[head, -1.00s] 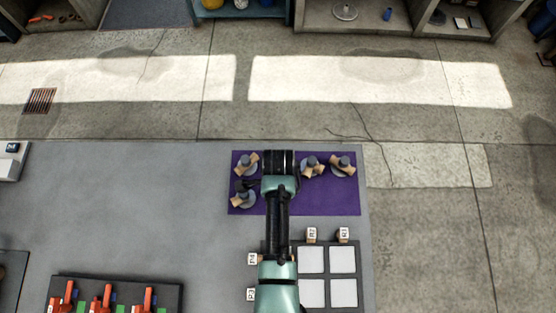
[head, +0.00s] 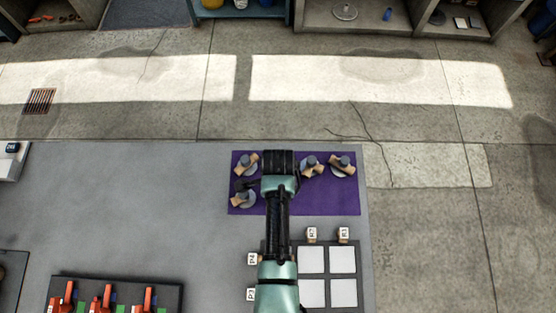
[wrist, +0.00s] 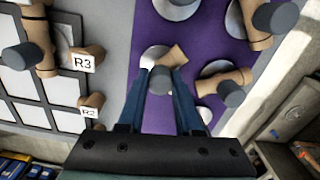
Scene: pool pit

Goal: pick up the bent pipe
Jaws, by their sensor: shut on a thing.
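The bent pipe (wrist: 173,56) is a tan elbow with a grey cylindrical end, at a pale round disc on the purple mat (wrist: 140,25). My gripper (wrist: 164,72) points at it in the wrist view, with its two blue fingers closed on either side of the pipe. Whether the pipe is clear of its disc cannot be told. In the head view, my arm hides this pipe and the fingers. Similar bent pipes stand on the mat to the left (head: 246,163) and right (head: 311,166) of my arm.
A dark-framed rack with pale square panels (head: 312,260) and labelled blocks (head: 344,233) lies near the mat. A dark tray with red-handled items (head: 109,297) is at the lower left. The grey surface between (head: 150,210) is clear. Shelves (head: 350,20) stand at the far side.

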